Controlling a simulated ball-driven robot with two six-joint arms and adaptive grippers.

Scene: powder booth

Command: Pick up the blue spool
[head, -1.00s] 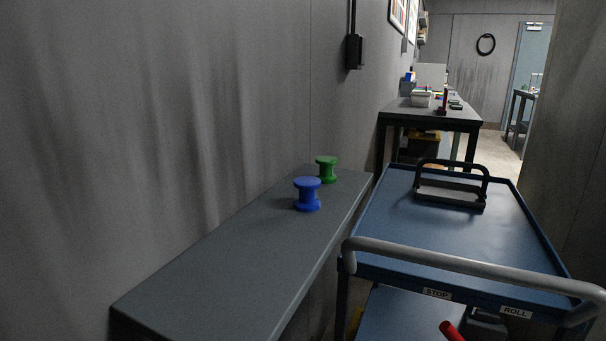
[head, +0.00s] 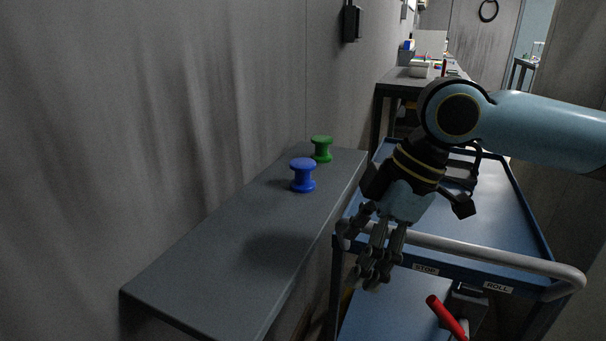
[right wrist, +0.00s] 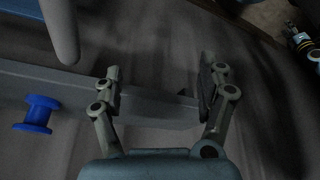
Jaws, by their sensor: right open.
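The blue spool (head: 303,175) stands upright on the grey wall shelf (head: 215,250), toward its far end. In the right wrist view the blue spool (right wrist: 37,113) shows at the left, outside the jaws. My right gripper (head: 372,262) is open and empty. It hangs to the right of the shelf and nearer than the spool, by the cart's handle. In the right wrist view its two fingers (right wrist: 158,88) are spread apart, with the shelf's edge seen between them. My left gripper is not in view.
A green spool (head: 321,148) stands just behind the blue one. A blue cart (head: 490,225) with a grey handle (head: 520,262) stands right of the shelf, with a red-handled thing (head: 446,315) low at its front. The shelf's near part is clear. A wall runs along the left.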

